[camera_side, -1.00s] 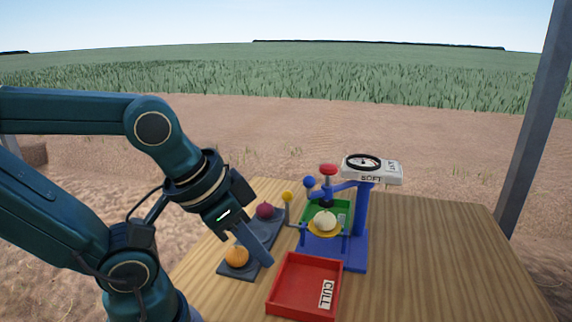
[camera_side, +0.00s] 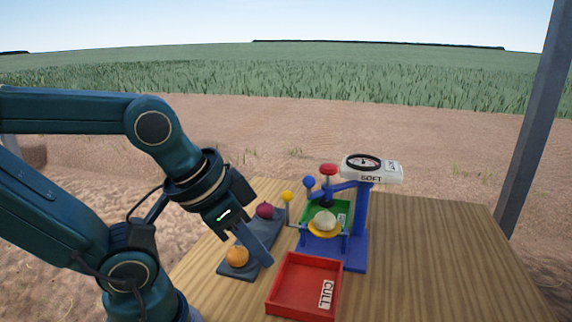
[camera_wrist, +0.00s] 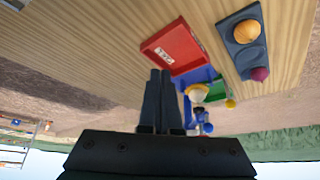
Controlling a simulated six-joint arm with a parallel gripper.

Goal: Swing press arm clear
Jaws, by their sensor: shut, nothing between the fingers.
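The blue press stand (camera_side: 358,235) stands on the wooden table, with a dial box marked SOFT (camera_side: 371,168) on top. Its blue press arm (camera_side: 340,187) reaches left from the column, with a red knob (camera_side: 328,169) above and a blue ball (camera_side: 309,182) at its end. A pale onion (camera_side: 325,220) sits in a yellow cup (camera_side: 322,232) under the arm; the onion also shows in the wrist view (camera_wrist: 198,93). My gripper (camera_side: 268,261) is shut and empty, left of the press and apart from it. In the wrist view its fingers (camera_wrist: 160,75) are together.
A red CULL tray (camera_side: 276,297) stands in front of the press. A dark holder (camera_side: 262,228) at left carries an orange-brown onion (camera_side: 237,256) and a purple onion (camera_side: 265,210). A green tray (camera_side: 312,212) lies behind the cup. Table space at right is clear.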

